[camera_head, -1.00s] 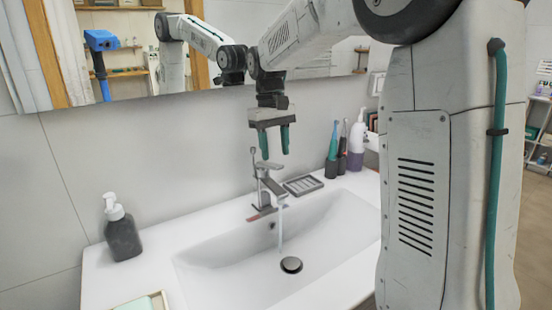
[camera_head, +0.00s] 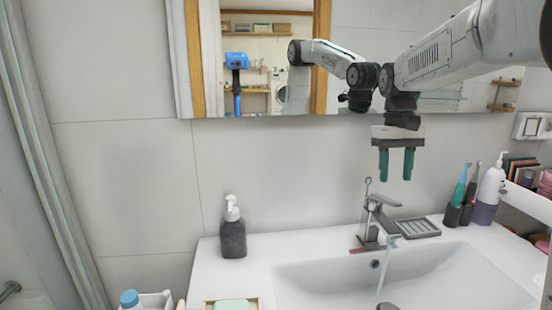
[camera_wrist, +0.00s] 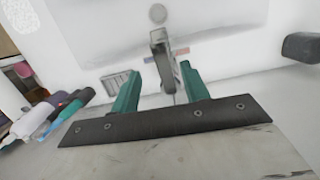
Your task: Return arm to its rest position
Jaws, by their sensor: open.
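My gripper (camera_head: 397,164) hangs pointing down above and just behind the faucet, with its two teal fingers apart and nothing between them. The faucet (camera_head: 377,220) stands at the back of the sink, with water running from its spout. In the wrist view the open fingers (camera_wrist: 157,88) frame the faucet (camera_wrist: 163,60), which lies beyond them. My arm reaches in from the upper right of the head view.
The white sink (camera_head: 300,285) fills the lower right. A dark soap dispenser (camera_head: 233,238) stands on its left. A soap dish (camera_head: 417,228), toothbrushes (camera_head: 462,190) and a white-purple bottle (camera_head: 490,195) are on the right. A mirror (camera_head: 300,100) hangs behind.

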